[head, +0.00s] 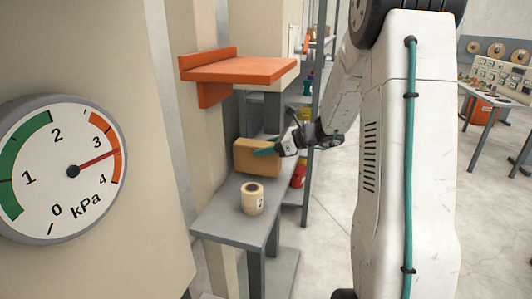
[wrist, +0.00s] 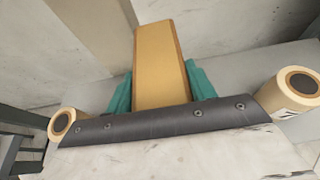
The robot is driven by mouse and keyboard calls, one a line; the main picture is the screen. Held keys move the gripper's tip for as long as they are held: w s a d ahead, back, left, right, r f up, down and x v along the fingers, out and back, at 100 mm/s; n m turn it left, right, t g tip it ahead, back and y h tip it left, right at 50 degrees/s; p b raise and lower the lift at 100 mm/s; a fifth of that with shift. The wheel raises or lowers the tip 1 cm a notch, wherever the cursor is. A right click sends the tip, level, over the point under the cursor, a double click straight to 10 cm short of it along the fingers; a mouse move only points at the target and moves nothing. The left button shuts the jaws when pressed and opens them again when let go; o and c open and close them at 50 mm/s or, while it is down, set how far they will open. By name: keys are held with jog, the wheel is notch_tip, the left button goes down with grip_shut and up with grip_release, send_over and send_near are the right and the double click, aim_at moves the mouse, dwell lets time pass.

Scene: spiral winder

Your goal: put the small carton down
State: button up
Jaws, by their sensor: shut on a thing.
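The small carton (head: 257,160) is a tan-brown box over the back part of a grey table (head: 222,212) in the head view. My gripper (head: 266,152) reaches in from the right, its teal fingers shut on the carton. In the wrist view the carton (wrist: 162,70) stands out between the two teal fingers of my gripper (wrist: 160,82). The carton's underside is close to the tabletop; I cannot tell whether it touches.
A cream roll (head: 252,199) stands on the table in front of the carton. The wrist view shows a roll at left (wrist: 62,124) and another at right (wrist: 296,90). An orange shelf (head: 240,70) juts out above. The table's front left is clear.

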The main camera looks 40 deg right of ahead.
jog(key=shift+f, duration=0.85)
jog(key=o, duration=1.2)
jog(key=shift+f, duration=0.15)
